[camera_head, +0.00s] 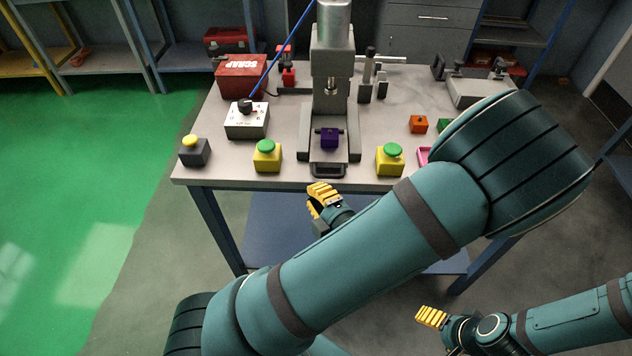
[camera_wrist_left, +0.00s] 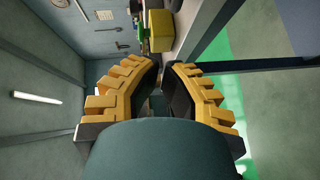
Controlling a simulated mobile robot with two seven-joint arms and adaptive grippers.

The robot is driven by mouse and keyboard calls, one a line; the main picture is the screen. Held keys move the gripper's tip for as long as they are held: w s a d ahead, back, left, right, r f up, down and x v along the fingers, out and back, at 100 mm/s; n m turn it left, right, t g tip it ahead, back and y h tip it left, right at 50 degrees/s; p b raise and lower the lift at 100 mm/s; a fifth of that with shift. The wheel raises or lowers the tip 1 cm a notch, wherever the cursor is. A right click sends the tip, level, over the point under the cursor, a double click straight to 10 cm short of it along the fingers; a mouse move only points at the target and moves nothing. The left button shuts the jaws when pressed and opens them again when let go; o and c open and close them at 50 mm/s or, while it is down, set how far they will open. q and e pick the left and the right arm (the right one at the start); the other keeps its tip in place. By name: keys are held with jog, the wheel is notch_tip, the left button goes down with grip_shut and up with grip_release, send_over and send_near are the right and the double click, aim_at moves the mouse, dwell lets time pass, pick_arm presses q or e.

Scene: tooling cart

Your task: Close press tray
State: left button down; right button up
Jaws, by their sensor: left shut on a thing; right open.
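The grey press (camera_head: 332,65) stands in the middle of the cart top. Its tray shows as a dark handle frame (camera_head: 328,171) at the front of the press base, close to the cart's front edge. A purple block (camera_head: 329,138) sits behind the handle, under the ram. My left gripper (camera_head: 320,190) is just in front of the cart edge, below the handle. Its yellow-backed fingers (camera_wrist_left: 165,82) are drawn close together in the left wrist view; what they hold is not clear. Contact with the tray is not visible. My right gripper (camera_head: 431,317) is open, low at the right, away from the cart.
Yellow boxes with green buttons stand left (camera_head: 267,156) and right (camera_head: 390,160) of the press. An orange block (camera_head: 418,124) is right. My left arm hides the cart's right front.

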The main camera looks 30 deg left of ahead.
pick_arm(q)
jog(key=shift+w+a+f, duration=0.2)
jog(key=shift+w+a, duration=0.3)
jog(key=shift+w, duration=0.2)
jog(key=shift+w+a+f, duration=0.2)
jog(key=shift+w+a, duration=0.3)
jog(key=shift+w, duration=0.25)
jog(key=shift+w+a+f, duration=0.2)
jog(key=shift+w+a, duration=0.3)
jog(key=shift+w, duration=0.2)
pick_arm(e)
jog(key=shift+w+f, duration=0.1)
jog(key=shift+f, duration=0.25)
